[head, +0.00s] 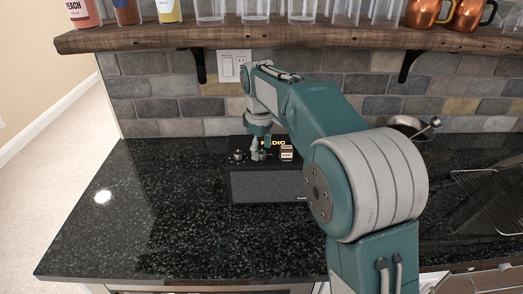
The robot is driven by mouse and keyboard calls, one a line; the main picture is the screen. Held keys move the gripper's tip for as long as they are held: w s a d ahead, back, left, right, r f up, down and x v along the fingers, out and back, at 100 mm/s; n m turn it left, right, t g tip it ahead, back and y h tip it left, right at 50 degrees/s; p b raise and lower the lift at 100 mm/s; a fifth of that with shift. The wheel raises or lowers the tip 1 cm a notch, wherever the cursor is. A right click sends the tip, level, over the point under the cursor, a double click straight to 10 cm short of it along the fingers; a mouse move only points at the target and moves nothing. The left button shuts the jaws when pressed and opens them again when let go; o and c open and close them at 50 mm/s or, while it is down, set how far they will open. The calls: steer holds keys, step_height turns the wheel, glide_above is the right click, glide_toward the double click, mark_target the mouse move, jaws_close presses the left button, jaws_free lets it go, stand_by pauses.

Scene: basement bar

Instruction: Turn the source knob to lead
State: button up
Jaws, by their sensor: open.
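A black radio-like box (268,186) stands on the dark counter, with a wide grey front panel and yellow lettering that seems to read "RADIO". Small dark knobs sit along its top, one at the left (238,155). A small light-labelled block (287,153) sits to the right; its text is too small to read. My gripper (259,154) points down over the top of the box, among the knobs, right of the left knob. Its fingers are open, close to or around a knob; I cannot tell whether they touch it. I cannot read any source marking. My arm hides the box's right side.
A wooden shelf (200,36) with glasses, bottles and copper mugs runs above. A wall switch plate (234,66) is behind my arm. A metal bowl (408,125) and a wire rack (490,195) are at the right. The counter's left side (140,190) is clear.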

steer(key=shift+f, duration=0.5)
jaws_close()
steer(key=m, duration=0.5)
steer(key=shift+m, duration=0.4)
steer(key=m, duration=0.6)
steer(key=shift+f+g, duration=0.1)
steer(key=shift+g, duration=0.2)
